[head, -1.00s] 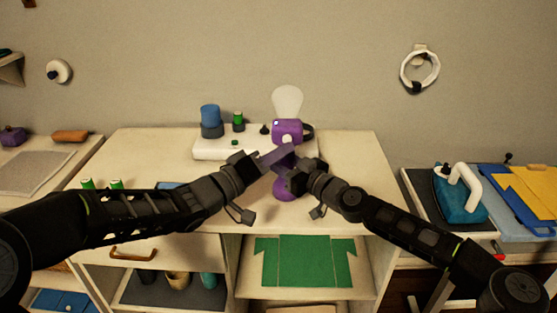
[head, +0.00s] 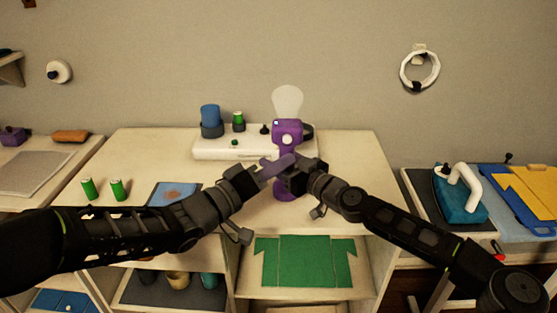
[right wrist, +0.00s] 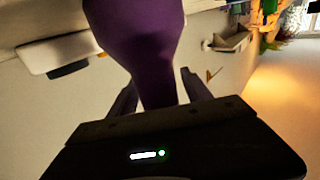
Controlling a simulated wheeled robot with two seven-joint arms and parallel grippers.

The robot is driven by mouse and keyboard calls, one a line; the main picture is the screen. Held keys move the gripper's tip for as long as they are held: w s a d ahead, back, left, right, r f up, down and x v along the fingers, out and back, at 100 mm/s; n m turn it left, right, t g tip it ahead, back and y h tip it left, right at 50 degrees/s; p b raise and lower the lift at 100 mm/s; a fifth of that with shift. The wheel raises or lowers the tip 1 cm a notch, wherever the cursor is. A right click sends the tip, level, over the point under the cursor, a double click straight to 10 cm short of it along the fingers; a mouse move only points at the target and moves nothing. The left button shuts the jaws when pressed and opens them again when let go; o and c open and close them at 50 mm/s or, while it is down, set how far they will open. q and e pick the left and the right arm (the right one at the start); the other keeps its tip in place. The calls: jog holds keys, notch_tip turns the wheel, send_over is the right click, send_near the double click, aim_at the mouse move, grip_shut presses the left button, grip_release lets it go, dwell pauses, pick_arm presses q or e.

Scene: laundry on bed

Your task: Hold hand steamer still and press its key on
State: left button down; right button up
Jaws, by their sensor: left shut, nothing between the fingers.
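The hand steamer (head: 288,131) is purple with a pale rounded top. A small light spot shows on the body; the key is not clearly visible.
Behind the steamer is a white base (head: 215,146) with a blue cup (head: 210,116) and a green cylinder (head: 238,120). Two green cans (head: 103,188) and a blue patch (head: 174,194) lie at left. A teal iron (head: 461,203) stands on the right.

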jog(key=shift+o, duration=0.2)
jog(key=v, duration=1.2)
